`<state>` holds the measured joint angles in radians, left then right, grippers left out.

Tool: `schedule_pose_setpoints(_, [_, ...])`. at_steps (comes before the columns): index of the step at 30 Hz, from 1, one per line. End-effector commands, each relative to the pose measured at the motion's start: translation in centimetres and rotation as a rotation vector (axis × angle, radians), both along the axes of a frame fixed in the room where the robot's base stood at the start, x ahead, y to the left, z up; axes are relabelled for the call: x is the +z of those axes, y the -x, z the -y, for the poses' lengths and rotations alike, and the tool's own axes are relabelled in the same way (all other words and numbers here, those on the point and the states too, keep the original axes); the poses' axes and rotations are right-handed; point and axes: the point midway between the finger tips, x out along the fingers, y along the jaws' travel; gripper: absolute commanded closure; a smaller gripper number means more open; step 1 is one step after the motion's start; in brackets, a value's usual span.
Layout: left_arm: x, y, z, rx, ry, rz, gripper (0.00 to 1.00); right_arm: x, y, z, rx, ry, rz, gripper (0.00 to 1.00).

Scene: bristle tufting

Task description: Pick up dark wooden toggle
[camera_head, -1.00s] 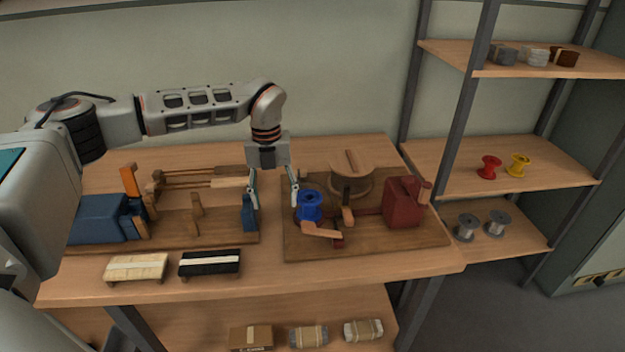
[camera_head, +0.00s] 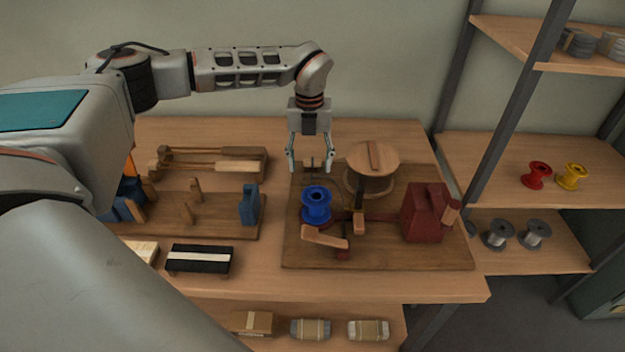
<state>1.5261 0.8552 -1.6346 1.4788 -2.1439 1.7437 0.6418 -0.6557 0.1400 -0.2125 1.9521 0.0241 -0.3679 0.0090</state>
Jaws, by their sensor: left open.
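My left gripper (camera_head: 311,168) is open, pointing down over the back left of the right-hand wooden board (camera_head: 385,257). A small dark brown piece (camera_head: 311,162) shows between its fingertips; it is too small to tell whether it is the toggle or whether the fingers touch it. A brown wooden bar (camera_head: 375,156) lies across the top of the pale wooden drum (camera_head: 370,183), to the right of the gripper. My right gripper is not in view.
The blue spool (camera_head: 316,205) stands just in front of the gripper. A wooden crank (camera_head: 325,238) and dark red box (camera_head: 424,212) share the board. A left-hand fixture holds a blue block (camera_head: 249,205). Shelves stand right.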

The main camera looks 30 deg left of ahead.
Motion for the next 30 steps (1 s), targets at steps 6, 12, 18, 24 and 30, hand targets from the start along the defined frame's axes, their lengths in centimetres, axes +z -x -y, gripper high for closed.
schedule_pose_setpoints(6, [-2.9, -0.4, 0.2, -0.002, -0.001, -0.003, 0.44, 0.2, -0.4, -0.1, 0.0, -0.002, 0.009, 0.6])
schedule_pose_setpoints(12, [-4.8, -0.4, 0.1, -0.001, 0.0, 0.0, 0.44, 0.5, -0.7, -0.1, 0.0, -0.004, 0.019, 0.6])
schedule_pose_setpoints(18, [-4.7, -0.4, 0.1, -0.001, -0.001, 0.001, 0.5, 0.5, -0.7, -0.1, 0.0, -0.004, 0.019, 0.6])
schedule_pose_setpoints(24, [-4.7, -0.4, 0.1, -0.001, 0.0, 0.0, 0.74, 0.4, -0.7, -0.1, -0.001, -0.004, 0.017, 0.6])
schedule_pose_setpoints(30, [-4.7, -0.4, 0.1, -0.001, 0.0, 0.0, 0.74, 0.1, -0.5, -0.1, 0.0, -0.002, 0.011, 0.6])
